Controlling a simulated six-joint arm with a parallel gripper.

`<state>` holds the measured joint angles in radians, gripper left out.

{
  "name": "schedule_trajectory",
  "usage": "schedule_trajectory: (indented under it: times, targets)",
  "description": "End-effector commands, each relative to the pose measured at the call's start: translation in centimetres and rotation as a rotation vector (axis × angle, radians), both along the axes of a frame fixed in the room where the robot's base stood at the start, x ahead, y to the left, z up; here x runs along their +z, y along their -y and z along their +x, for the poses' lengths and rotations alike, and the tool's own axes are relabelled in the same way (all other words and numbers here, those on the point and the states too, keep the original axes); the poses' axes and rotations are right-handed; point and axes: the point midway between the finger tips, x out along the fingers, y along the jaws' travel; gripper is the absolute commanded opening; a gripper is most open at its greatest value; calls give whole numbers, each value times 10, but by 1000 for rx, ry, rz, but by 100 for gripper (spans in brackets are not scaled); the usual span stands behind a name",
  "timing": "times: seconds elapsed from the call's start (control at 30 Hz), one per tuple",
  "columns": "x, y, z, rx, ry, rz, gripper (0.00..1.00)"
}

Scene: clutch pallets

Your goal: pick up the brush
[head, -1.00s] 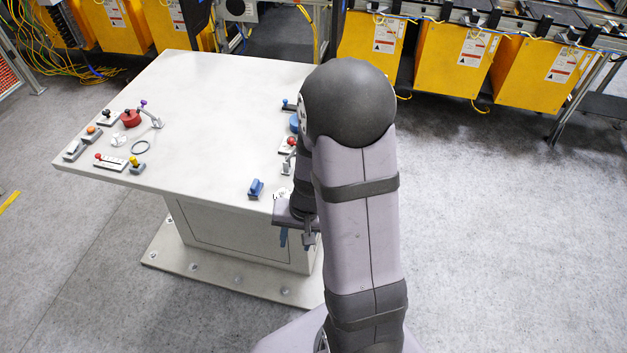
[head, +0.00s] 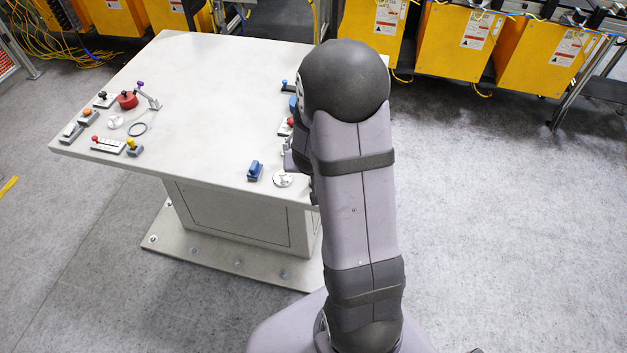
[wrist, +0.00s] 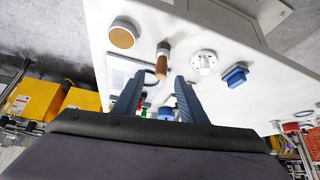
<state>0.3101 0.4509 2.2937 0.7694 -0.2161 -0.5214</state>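The brush (wrist: 161,66) shows in the wrist view as a short tan handle with a darker, greyish end, lying on the white table. My gripper (wrist: 160,76) is open, with its two blue-grey fingers apart. In that view the brush handle lies between the fingertips, and I see no contact; the height gap is hard to tell. In the head view my arm hides the brush and the fingers.
The white table (head: 215,100) carries a blue block (head: 255,171) and a round white disc (head: 283,179) near the brush. A round brown-topped piece (wrist: 123,36) is left of it in the wrist view. Several small controls stand at the table's far left.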

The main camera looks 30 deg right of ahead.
Motion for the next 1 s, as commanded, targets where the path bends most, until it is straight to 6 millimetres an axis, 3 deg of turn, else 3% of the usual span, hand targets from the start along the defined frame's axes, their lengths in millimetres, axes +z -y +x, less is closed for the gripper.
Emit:
schedule_trajectory:
  times: [0.17,0.53,0.87,1.0]
  targets:
    - [-6,2,3,1,-2,1,38]
    - [-39,14,24,0,-1,1,38]
    - [-42,15,26,1,0,1,38]
    - [-42,15,26,1,0,1,5]
